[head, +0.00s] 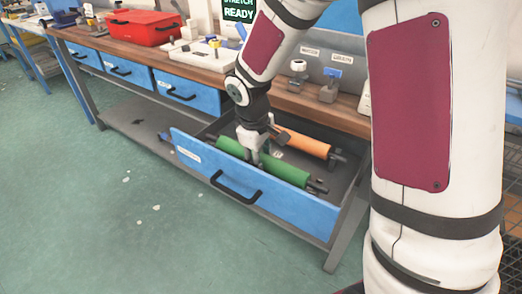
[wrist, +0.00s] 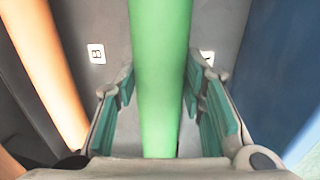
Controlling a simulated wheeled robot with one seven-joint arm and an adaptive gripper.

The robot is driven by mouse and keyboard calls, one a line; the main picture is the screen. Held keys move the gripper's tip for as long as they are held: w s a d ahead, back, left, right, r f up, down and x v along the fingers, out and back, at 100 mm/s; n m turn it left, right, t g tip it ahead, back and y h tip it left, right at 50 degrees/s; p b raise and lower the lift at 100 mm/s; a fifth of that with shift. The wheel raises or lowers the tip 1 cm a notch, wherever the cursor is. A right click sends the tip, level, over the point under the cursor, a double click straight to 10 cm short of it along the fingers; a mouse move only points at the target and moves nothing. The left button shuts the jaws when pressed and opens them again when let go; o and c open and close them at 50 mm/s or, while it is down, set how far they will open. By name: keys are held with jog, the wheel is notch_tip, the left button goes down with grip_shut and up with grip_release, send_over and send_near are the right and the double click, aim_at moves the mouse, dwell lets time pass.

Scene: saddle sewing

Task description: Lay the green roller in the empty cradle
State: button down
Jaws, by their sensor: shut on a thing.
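The green roller (head: 278,167) is a long cylinder with dark shaft ends, lying lengthwise in or just above the open blue-fronted drawer (head: 262,192). My gripper (head: 252,158) reaches down from above and is shut on the middle of the green roller. In the wrist view the green roller (wrist: 160,70) runs straight between the teal-padded fingers. An orange roller (head: 303,142) lies behind it, roughly parallel; in the wrist view the orange roller (wrist: 45,65) is to the left. I cannot make out the empty cradle, nor whether the green roller touches its supports.
The drawer hangs open below a wooden workbench (head: 345,118). A red toolbox (head: 145,28) and small fixtures stand on the bench top. More blue drawers (head: 180,90) are shut at the left. The grey drawer floor (wrist: 228,25) carries small white labels (wrist: 96,53).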

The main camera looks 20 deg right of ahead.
jog(key=shift+f, duration=0.35)
jog(key=c, duration=1)
grip_release()
jog(key=shift+f, duration=0.15)
jog(key=shift+c, duration=0.2)
notch_tip(320, 180, up, 12)
jog(key=s+a+p, duration=0.1)
jog(key=a+p, duration=0.1)
jog(key=p, duration=0.1)
jog(key=shift+s, duration=0.3)
